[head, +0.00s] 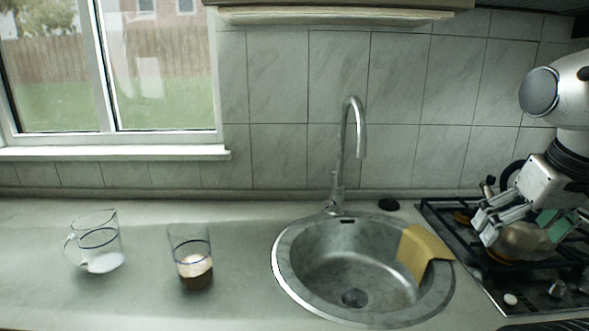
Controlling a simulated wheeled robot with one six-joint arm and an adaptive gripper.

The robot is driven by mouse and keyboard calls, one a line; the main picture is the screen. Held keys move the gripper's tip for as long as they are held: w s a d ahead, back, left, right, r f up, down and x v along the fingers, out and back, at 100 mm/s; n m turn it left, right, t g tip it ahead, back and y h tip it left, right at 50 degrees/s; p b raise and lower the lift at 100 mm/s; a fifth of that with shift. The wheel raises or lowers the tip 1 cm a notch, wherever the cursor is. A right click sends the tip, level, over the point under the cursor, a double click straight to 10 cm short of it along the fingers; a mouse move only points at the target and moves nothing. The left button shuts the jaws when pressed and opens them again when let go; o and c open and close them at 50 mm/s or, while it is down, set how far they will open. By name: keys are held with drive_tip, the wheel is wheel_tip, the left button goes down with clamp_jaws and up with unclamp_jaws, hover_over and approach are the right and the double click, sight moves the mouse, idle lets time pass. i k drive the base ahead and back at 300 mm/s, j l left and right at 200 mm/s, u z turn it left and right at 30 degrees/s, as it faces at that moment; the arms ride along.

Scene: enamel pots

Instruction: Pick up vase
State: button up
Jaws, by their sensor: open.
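No thing in view is plainly a vase. A roundish beige-grey vessel (522,241), which may be the vase, sits on the stove at the right. My gripper (517,232) is open right at this vessel, with its grey fingers on the vessel's left and a green part on its right. I cannot tell whether they touch it. The gripper hides the vessel's upper part. A clear glass (190,256) with pale and brown layers stands upright on the counter, left of the sink. A clear glass jug (98,243) with white contents stands further left. My gripper is far from both.
A round metal sink (299,284) lies mid-counter, with a tall curved tap (342,160) behind it. A yellow cloth (422,249) hangs over its right rim. The black gas stove (460,236) has raised grates. The counter (50,300) is clear at the front left.

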sight(189, 237)
drive_tip(key=j+u, duration=0.2)
drive_tip(key=j, duration=1.8)
drive_tip(key=k+j+z, duration=0.2)
drive_tip(key=k+j, duration=0.05)
